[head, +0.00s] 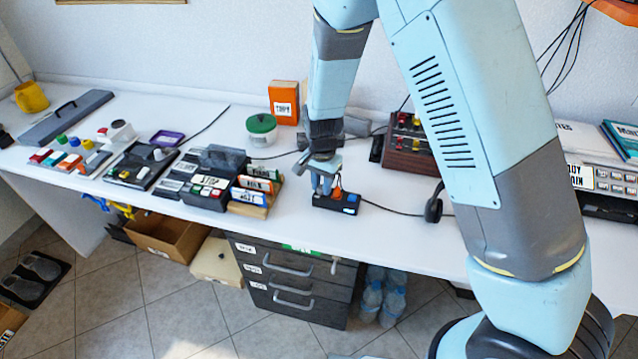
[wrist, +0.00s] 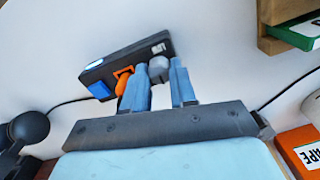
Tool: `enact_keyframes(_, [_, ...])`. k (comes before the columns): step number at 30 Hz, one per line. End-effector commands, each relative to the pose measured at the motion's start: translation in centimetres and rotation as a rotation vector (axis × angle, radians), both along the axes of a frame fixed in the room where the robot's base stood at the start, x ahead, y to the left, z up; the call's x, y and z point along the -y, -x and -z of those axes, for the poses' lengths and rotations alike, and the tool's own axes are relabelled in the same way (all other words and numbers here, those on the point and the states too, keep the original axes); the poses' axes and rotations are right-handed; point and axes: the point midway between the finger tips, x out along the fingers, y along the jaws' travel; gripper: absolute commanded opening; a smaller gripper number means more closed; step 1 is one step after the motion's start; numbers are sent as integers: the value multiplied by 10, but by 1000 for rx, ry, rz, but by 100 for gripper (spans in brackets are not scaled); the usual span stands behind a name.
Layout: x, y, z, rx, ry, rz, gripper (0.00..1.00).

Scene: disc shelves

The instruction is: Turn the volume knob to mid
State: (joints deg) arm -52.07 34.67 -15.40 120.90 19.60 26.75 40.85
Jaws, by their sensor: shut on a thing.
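A small black control box (head: 322,203) lies on the white worktop near its front edge, and it also shows in the wrist view (wrist: 110,66). On it are an orange part (wrist: 123,80), a blue button (wrist: 101,91) and a grey round knob (wrist: 159,67), which looks like the volume knob. My gripper (head: 322,182) reaches down to the box from above. In the wrist view its two blue fingers (wrist: 160,74) stand on either side of the grey knob, shut on it. The knob's pointer or scale cannot be seen.
A tray of labelled cards (head: 258,200) stands just left of the box. A cable (head: 385,209) runs right from the box to a black headset (head: 434,203). A brown box with knobs (head: 405,158) is behind on the right. Bare worktop (head: 370,185) lies between.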

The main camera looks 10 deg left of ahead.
Motion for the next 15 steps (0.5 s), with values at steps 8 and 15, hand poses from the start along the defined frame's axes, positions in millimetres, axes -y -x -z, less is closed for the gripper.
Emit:
enact_keyframes(8, [0, 0, 0, 0, 0, -1, 46])
enact_keyframes(15, [0, 0, 0, 0, 0, -1, 53])
